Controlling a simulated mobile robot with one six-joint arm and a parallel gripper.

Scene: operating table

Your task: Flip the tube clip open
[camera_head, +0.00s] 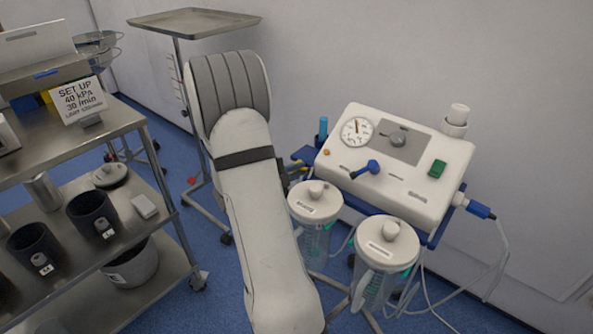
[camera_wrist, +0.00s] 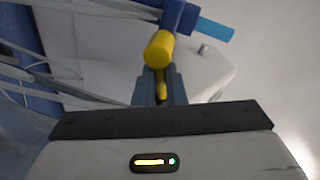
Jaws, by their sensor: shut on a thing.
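The tube clip shows at the top of the wrist view as a dark blue body (camera_wrist: 175,14) with a yellow lever (camera_wrist: 158,48) and a light blue cylindrical end (camera_wrist: 215,29). My gripper (camera_wrist: 161,82) is shut on the yellow lever, whose lower part shows between the two fingers. In the head view, the light blue end (camera_head: 323,127) stands at the left side of the white suction unit (camera_head: 410,178). My arm hides most of the clip and my gripper there.
Two lidded canisters (camera_head: 315,201) (camera_head: 388,242) hang in front of the unit, close to my arm. Cables and tubing (camera_head: 497,265) run at the right. A steel cart (camera_head: 150,185) with pots and a "SET UP" sign (camera_head: 80,98) stands left. An empty tray stand (camera_head: 195,22) is behind.

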